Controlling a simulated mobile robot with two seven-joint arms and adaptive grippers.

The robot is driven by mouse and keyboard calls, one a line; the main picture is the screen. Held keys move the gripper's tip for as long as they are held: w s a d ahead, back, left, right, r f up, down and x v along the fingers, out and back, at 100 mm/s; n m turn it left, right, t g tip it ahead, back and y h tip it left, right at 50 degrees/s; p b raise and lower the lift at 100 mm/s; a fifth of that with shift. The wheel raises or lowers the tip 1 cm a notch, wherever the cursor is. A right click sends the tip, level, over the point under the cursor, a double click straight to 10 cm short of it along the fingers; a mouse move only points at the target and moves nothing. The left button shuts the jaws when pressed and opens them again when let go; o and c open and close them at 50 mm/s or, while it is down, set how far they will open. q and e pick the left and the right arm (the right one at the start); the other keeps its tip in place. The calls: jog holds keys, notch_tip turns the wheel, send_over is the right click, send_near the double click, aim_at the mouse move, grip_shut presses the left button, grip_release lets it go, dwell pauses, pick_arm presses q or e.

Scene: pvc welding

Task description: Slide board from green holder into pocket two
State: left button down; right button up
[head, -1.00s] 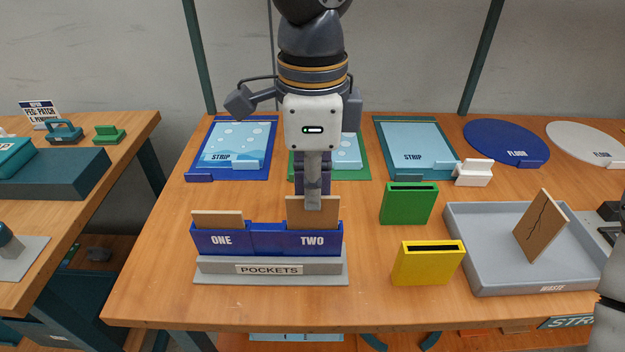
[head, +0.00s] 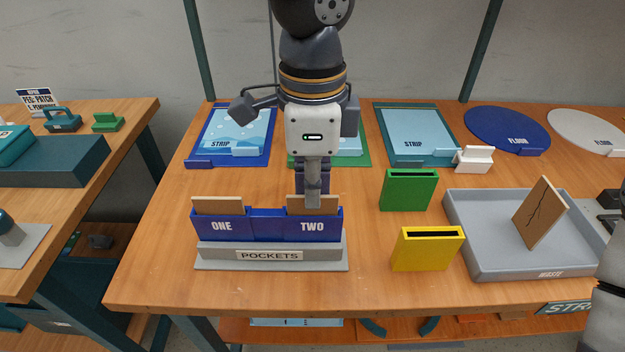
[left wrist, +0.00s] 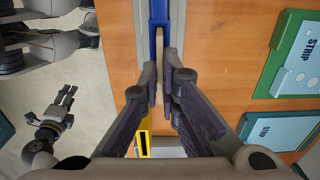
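The blue pocket block (head: 267,228) has pockets marked ONE and TWO and stands on a grey base. A tan board (head: 218,206) stands in pocket one. Another tan board (head: 296,204) stands upright in pocket two (head: 329,229), its top edge a little above the rim. My left gripper (head: 313,200) points down over pocket two and is shut on this board; the left wrist view shows the board's edge between the fingertips (left wrist: 162,83). The green holder (head: 408,192) is right of the block with its slot empty. My right gripper (left wrist: 66,97) is open, far from the board.
A yellow holder (head: 427,250) with an empty slot stands in front of the green one. A grey waste tray (head: 500,267) at right holds a cracked board (head: 539,213). Strip trays (head: 414,137) and round floor discs (head: 506,131) lie along the back.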

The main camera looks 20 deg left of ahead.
pick_arm(q)
jog(key=c, duration=1.7)
grip_release()
notch_tip(320, 180, up, 12)
